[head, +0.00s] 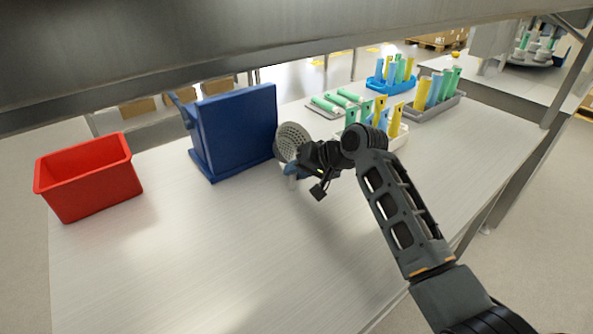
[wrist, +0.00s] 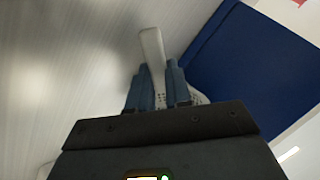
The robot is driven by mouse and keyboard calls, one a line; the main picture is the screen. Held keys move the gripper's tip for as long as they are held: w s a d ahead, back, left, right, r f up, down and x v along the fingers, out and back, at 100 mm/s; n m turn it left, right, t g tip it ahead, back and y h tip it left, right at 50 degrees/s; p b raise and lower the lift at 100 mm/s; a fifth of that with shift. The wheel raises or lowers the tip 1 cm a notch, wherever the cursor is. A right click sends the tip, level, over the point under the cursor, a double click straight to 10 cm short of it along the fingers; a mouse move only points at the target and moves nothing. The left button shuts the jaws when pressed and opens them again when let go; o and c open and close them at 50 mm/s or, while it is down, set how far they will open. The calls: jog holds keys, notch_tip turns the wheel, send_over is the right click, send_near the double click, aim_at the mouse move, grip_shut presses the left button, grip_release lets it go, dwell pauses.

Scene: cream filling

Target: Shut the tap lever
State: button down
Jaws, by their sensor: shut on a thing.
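My gripper (head: 292,172) is low over the metal table, at the right front of a blue box-shaped unit (head: 235,130). In the wrist view its two blue-grey fingers (wrist: 158,82) are shut on a pale bar (wrist: 152,46), which sticks out past the fingertips. A pale perforated disc (head: 291,140) stands just behind my gripper in the head view; part of it shows behind the fingers in the wrist view (wrist: 200,97). I cannot tell whether the bar is the tap lever or the disc's handle. A narrow blue bar (head: 179,106) juts from the unit's left side.
A red bin (head: 90,177) stands at the left. A white holder (head: 397,133), a blue holder (head: 385,86) and a grey tray (head: 440,102) with coloured tools stand at the back right. A metal beam (head: 200,45) crosses above. The front of the table (head: 220,260) is clear.

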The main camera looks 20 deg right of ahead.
jog(key=shift+a+f, duration=0.1)
jog(key=shift+f, duration=0.1)
jog(key=c, duration=1.3)
grip_release()
jog(key=shift+c, duration=0.2)
jog(key=shift+o, duration=0.5)
